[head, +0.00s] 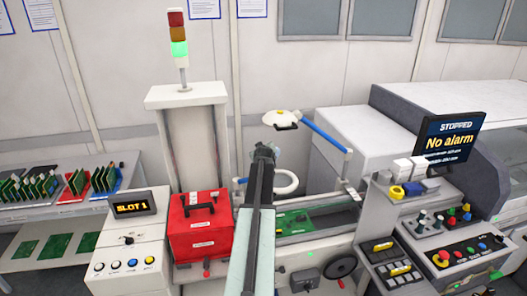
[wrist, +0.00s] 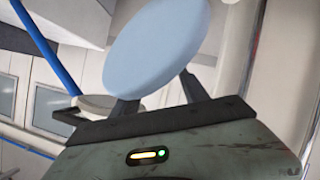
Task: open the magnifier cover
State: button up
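The magnifier (head: 282,118) has a round cream head with a small knob on top and dark parts below, on a blue arm (head: 323,132). It looks closed over, but I cannot make out the cover's edge. My gripper (head: 265,152) is below and left of the head, apart from it. In the wrist view, a pale blue disc (wrist: 155,40) hides the fingertips of my gripper (wrist: 161,88); I cannot tell whether the fingers hold it. A cream round part (wrist: 97,102) shows at left near the blue arm (wrist: 45,40).
A white ring-shaped part (head: 287,182) is close right of my gripper. A red box (head: 200,238) stands at left beside a SLOT 1 panel (head: 132,205). A green board (head: 318,220) lies on the track. A "No alarm" screen (head: 450,140) stands at right.

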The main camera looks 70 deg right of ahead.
jog(key=shift+f, duration=0.15)
jog(key=shift+d, duration=0.1)
dwell(0.3)
jog(key=a+r+p, duration=0.6)
jog(key=shift+a, duration=0.25)
dwell(0.7)
jog(key=shift+w+a+r, duration=0.1)
